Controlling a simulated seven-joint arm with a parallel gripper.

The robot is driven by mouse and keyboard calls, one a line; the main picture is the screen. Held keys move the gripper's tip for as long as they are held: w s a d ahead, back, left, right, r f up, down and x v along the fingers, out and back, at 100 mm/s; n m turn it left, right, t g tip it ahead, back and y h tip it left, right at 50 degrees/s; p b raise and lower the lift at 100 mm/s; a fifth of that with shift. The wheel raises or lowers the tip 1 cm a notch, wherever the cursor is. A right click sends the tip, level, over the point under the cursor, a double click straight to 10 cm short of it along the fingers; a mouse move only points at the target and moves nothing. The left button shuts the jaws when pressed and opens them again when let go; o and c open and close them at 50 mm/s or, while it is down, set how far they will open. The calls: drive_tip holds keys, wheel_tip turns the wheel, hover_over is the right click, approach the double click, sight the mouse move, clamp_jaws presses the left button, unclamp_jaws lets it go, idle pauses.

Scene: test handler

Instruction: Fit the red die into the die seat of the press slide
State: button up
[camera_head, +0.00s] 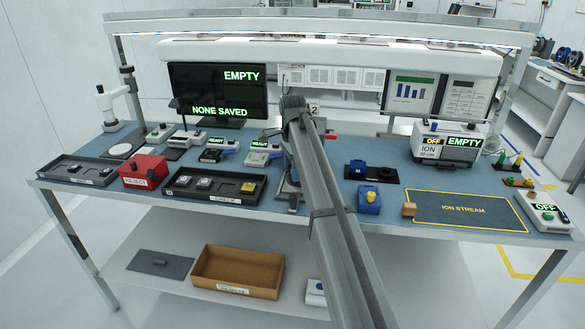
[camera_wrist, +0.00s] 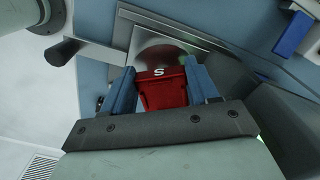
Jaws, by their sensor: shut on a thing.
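My gripper (camera_wrist: 158,76) shows in the wrist view with its two blue fingers shut on the sides of the red die (camera_wrist: 164,93). The die carries a white letter S on its far edge. Just beyond it lies a shiny metal block (camera_wrist: 165,42) with a rounded reddish patch, perhaps a reflection; it may be the press slide. I cannot tell whether the die touches it, and the die seat is not clearly visible. In the head view my arm hides the gripper, the die and most of the press (camera_head: 293,190).
On the bench (camera_head: 235,220), a black tray (camera_head: 215,196), a red reject bin (camera_head: 143,171) and a blue fixture (camera_head: 368,200) flank my arm.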

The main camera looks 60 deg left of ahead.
drive_tip(key=shift+f, duration=0.9)
drive_tip(key=o, duration=1.2)
wheel_tip(320, 180, up, 14)
drive_tip(key=shift+f, duration=0.15)
idle(0.5)
drive_tip(key=shift+w, duration=0.1)
